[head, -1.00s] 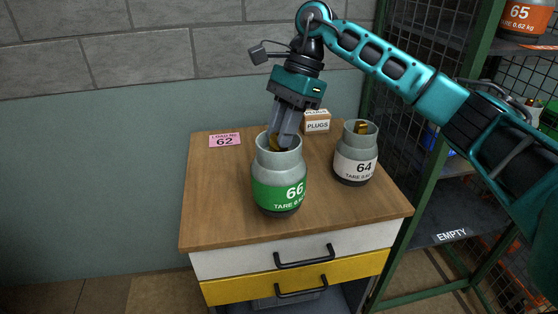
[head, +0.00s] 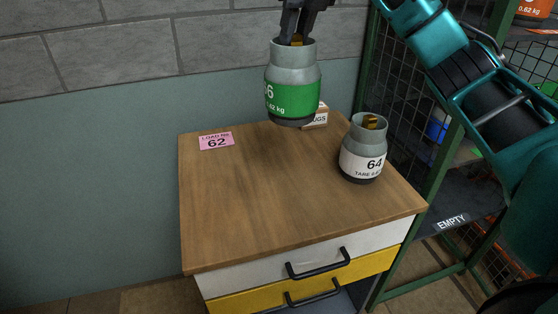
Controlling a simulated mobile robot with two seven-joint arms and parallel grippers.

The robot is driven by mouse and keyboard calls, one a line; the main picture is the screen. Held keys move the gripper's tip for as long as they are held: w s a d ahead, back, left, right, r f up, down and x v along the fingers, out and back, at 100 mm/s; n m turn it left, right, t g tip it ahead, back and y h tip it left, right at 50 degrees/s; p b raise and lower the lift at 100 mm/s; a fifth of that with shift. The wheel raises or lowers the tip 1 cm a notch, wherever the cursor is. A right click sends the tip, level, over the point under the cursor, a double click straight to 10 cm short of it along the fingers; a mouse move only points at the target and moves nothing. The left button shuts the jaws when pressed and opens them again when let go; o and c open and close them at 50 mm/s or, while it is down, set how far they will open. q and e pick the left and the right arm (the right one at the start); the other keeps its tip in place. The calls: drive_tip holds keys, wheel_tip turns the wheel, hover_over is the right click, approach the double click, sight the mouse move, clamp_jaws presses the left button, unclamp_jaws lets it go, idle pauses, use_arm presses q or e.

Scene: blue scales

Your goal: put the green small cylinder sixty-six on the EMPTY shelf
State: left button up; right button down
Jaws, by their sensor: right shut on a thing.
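The grey cylinder with the green band (head: 292,92), marked 66 in part, hangs upright in the air above the back of the wooden cabinet top. My right gripper (head: 292,38) is at the top of the frame, shut on the cylinder's top inside its collar. The gripper's upper part is cut off by the frame edge. The shelf labelled EMPTY (head: 452,221) is low in the green rack at the right; my right arm hides part of it. My left gripper is not in view.
A grey cylinder with a white band marked 64 (head: 363,150) stands at the right of the cabinet top (head: 240,200). A PLUGS box (head: 318,119) sits behind, partly hidden. A pink card marked 62 (head: 216,141) lies at the back left. A green rack post (head: 440,180) stands beside the cabinet.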

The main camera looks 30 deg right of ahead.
sight(295, 117)
drive_tip(key=shift+w+d+r+m+h, duration=0.2)
drive_tip(key=shift+r+m, duration=0.1)
drive_tip(key=shift+m, duration=0.1)
drive_tip(key=shift+w+d+r+m+h, duration=0.2)
drive_tip(key=shift+r+m, duration=0.1)
drive_tip(key=shift+m, duration=0.1)
drive_tip(key=shift+f, duration=0.3)
drive_tip(key=shift+m, duration=0.3)
wheel_tip(295, 117, down, 15)
drive_tip(key=b, duration=0.2)
drive_tip(key=shift+d+b, duration=0.15)
drive_tip(key=shift+b, duration=0.2)
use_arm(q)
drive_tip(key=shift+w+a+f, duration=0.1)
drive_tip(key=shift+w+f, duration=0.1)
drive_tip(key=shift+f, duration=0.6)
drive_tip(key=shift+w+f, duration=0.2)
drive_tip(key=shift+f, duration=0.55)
use_arm(e)
drive_tip(key=shift+f, duration=2.05)
drive_tip(key=shift+f, duration=0.15)
drive_tip(key=c, duration=0.9)
unclamp_jaws()
